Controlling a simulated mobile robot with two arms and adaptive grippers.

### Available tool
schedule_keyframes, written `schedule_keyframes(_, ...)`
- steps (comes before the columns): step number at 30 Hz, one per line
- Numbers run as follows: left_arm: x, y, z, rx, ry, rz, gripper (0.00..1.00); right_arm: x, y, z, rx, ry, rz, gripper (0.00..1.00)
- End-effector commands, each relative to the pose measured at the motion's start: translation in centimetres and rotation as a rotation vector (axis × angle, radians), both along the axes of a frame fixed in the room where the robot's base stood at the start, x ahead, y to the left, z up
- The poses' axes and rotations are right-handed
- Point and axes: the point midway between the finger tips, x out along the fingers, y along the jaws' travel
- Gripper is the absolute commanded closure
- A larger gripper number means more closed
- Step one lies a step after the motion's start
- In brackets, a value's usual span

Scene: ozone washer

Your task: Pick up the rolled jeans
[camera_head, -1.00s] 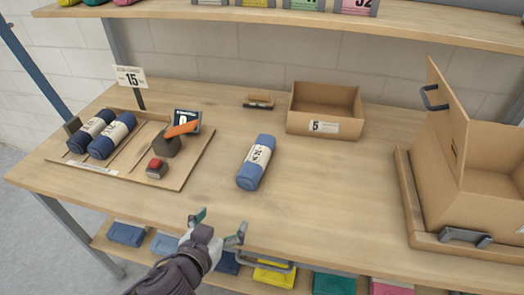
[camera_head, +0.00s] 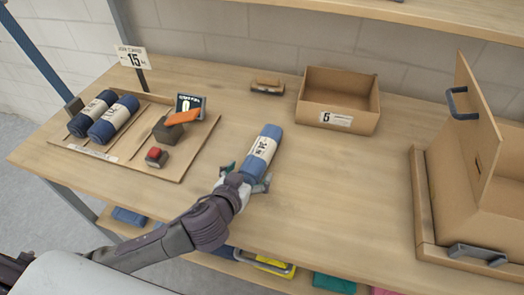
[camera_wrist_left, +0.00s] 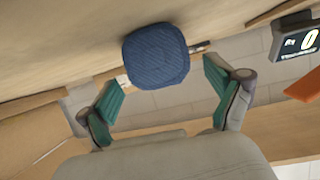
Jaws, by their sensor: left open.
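The rolled jeans (camera_head: 262,150) are a blue denim roll with a white paper band, lying on the wooden table in the middle of the head view. My left gripper (camera_head: 243,180) is at the near end of the roll, with its fingers spread to either side. In the left wrist view the round blue end of the rolled jeans (camera_wrist_left: 156,57) shows just beyond the open green-padded fingers of my left gripper (camera_wrist_left: 160,98). I cannot tell whether the fingers touch the roll. My right gripper is not in view.
An open cardboard box (camera_head: 338,103) stands behind. A larger lidded box (camera_head: 475,150) is at right. The table between is clear.

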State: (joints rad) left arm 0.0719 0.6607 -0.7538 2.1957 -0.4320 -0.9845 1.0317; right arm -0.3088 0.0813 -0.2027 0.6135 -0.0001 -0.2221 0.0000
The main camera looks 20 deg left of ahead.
Motion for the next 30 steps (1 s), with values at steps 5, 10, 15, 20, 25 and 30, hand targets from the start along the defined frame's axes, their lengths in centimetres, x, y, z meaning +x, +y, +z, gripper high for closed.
schedule_keyframes(5,2.3,-0.1,0.1,0.002,-0.002,0.001,0.08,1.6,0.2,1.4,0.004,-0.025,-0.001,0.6)
schedule_keyframes(10,4.4,-0.3,-0.9,0.0,0.001,0.0,0.08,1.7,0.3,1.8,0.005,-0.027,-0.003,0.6)
schedule_keyframes(15,5.0,-0.4,-1.3,0.0,0.001,-0.001,0.08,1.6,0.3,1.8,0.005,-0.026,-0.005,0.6)
schedule_keyframes(20,4.9,-0.4,-1.3,0.0,0.001,-0.001,0.08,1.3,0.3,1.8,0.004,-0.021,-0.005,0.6)
schedule_keyframes(25,4.9,-0.4,-1.3,0.0,0.001,0.0,0.37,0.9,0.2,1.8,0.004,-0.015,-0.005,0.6)
schedule_keyframes(30,4.9,-0.4,-1.3,0.0,0.001,0.0,0.65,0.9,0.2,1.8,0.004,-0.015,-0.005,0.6)
